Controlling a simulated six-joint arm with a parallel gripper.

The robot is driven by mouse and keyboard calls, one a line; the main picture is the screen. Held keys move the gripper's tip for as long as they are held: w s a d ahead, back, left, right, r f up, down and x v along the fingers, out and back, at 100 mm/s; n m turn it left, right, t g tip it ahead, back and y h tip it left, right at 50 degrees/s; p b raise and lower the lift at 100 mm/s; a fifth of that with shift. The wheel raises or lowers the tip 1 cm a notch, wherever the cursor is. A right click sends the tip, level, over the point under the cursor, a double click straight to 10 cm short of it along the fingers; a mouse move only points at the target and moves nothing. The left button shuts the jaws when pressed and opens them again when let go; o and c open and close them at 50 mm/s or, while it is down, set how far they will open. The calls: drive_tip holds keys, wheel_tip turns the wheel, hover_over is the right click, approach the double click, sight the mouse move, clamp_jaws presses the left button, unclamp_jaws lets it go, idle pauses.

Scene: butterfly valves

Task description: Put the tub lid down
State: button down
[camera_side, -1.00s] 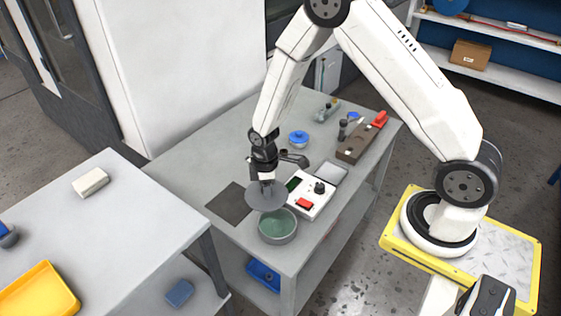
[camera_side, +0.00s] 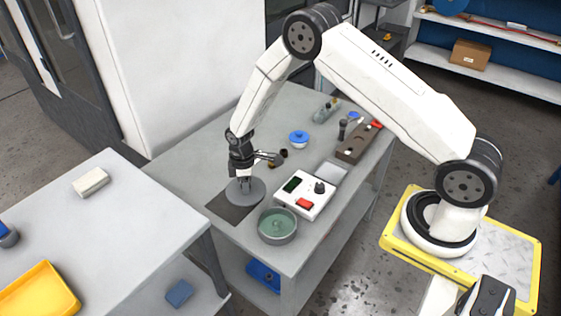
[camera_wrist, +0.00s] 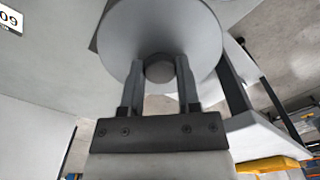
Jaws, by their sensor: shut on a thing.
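The tub lid (camera_side: 256,190) is a round grey disc with a knob; it is over the dark mat (camera_side: 226,208) on the bench in the side view. My gripper (camera_side: 245,184) is shut on the lid's knob from above. In the wrist view the gripper's two fingers (camera_wrist: 160,80) are on either side of the knob (camera_wrist: 159,68), with the lid (camera_wrist: 185,25) spread out beyond them. Whether the lid touches the mat I cannot tell. The open round tub (camera_side: 277,226), with greenish contents, stands right of and in front of the lid.
A white control box (camera_side: 305,196) with a red button and dark knob stands right of the lid. A blue-topped valve (camera_side: 299,138) and a brown block (camera_side: 353,148) are farther back. A second table (camera_side: 130,210) is at the left, across a gap.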

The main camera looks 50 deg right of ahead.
sight(232, 188)
drive_tip(key=shift+w+f, duration=2.9)
drive_tip(key=shift+f, duration=0.1)
drive_tip(key=shift+w+f, duration=0.15)
drive_tip(key=shift+f, duration=1.6)
drive_tip(key=shift+f, duration=0.15)
drive_tip(key=shift+c, duration=1.6)
unclamp_jaws()
